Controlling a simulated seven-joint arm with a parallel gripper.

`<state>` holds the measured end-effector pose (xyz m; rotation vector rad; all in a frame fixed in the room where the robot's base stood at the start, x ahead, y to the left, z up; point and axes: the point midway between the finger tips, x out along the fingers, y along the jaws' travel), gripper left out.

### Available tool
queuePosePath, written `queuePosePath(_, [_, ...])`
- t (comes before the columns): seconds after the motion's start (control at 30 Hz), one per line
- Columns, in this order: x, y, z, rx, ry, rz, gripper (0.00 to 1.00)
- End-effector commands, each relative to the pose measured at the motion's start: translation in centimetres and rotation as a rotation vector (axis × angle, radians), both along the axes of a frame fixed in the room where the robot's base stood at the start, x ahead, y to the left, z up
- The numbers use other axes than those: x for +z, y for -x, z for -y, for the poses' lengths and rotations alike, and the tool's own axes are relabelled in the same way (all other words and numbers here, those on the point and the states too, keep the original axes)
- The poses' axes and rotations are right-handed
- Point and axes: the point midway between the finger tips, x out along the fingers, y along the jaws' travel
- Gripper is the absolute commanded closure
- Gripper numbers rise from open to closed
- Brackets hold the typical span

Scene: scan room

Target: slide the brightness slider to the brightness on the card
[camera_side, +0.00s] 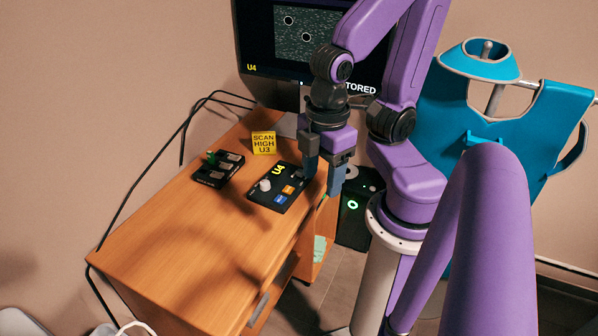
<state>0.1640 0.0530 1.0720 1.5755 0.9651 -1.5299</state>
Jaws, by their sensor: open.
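A yellow card (264,143) stands on the wooden desk and reads "SCAN HIGH U3". A black control panel (262,196) with a yellow "U4" label lies in front of it, with a pale knob (265,184) and blue and orange buttons. A smaller black box (203,179) with grey parts and a green piece (211,158) lies to the left. I cannot tell which control is the brightness slider. My gripper (323,177) points down, open and with nothing seen between its fingers, at the right end of the U4 panel. Its fingers hide part of that end; contact is unclear.
A monitor (256,70) at the back shows "U4", dots and partly hidden text ending "TORED". A black computer case (352,222) stands right of the desk (165,245). The desk's front left is clear. A teal apron (440,105) hangs at right.

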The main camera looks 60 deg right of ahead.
Motion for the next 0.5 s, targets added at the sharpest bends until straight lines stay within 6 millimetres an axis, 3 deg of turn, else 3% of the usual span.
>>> queuePosePath(0.3, [0.00,0.00,0.00,0.000,0.000,0.000,0.42])
queuePosePath(0.33, [0.00,0.00,0.00,0.000,0.000,0.000,0.51])
queuePosePath(0.5, [-0.13,-0.99,0.13,-0.081,0.002,-0.001,0.53])
